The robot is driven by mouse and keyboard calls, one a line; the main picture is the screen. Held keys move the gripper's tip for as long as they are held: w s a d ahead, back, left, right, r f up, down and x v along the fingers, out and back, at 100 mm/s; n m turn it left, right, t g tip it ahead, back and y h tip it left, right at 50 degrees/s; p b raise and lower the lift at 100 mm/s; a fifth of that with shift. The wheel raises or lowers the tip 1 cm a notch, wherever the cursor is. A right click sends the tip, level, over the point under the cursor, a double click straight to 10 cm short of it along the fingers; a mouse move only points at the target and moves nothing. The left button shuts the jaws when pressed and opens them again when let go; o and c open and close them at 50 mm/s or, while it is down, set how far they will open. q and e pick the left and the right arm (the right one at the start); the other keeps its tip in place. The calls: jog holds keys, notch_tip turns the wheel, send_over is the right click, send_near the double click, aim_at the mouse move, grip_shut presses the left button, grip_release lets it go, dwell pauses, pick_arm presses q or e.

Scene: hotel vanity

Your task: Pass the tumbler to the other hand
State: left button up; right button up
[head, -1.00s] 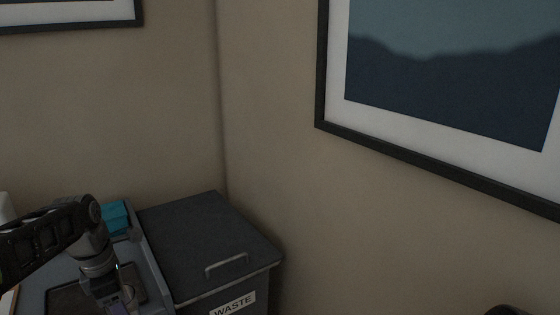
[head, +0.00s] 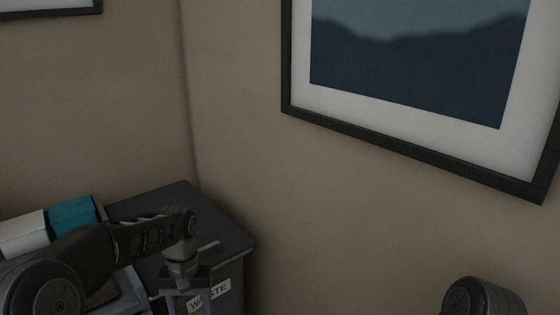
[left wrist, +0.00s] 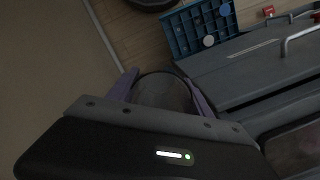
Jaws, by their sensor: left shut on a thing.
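My left gripper (head: 187,305) hangs in front of the grey waste bin at the bottom of the head view, its fingertips at the picture's lower edge. In the left wrist view its two purple fingers (left wrist: 163,92) are shut on the tumbler (left wrist: 165,91), which shows as a dark, see-through round shape between them. The tumbler's lower part is hidden by the gripper body. In the head view, part of my right arm shows at the bottom right; its gripper is out of view.
The waste bin (head: 150,203) with a handled lid stands in the corner. A teal box (head: 72,213) and a white box (head: 22,232) lie left of it. A blue compartment tray (left wrist: 195,27) holds several discs. A framed picture (head: 420,80) hangs on the right wall.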

pick_arm(q)
jog(key=shift+d+f+m, duration=0.2)
jog(key=shift+d+m, duration=0.15)
jog(key=shift+m, duration=0.15)
jog(key=shift+d, duration=0.1)
jog(key=s+d+r+m, duration=0.2)
jog(key=d+m, duration=0.2)
jog(key=d, duration=0.3)
jog(key=s+d+r+m+y, duration=0.1)
jog(key=s+d+r+m, duration=0.1)
jog(key=d, duration=0.5)
jog(key=shift+s+d+r+m, duration=0.15)
jog(key=shift+s+r+m, duration=0.1)
jog(key=shift+r+m, duration=0.6)
jog(key=shift+f+m, duration=0.25)
jog(key=w+d+f+m, duration=0.3)
jog(key=w+f+m, duration=0.1)
jog(key=f, duration=0.1)
jog(key=shift+d+t, duration=0.3)
jog(key=shift+t, duration=0.1)
jog(key=s+a+r+n, duration=0.6)
jog(key=a+r+n, duration=0.1)
jog(key=r, duration=0.3)
jog(key=shift+n+g, duration=0.3)
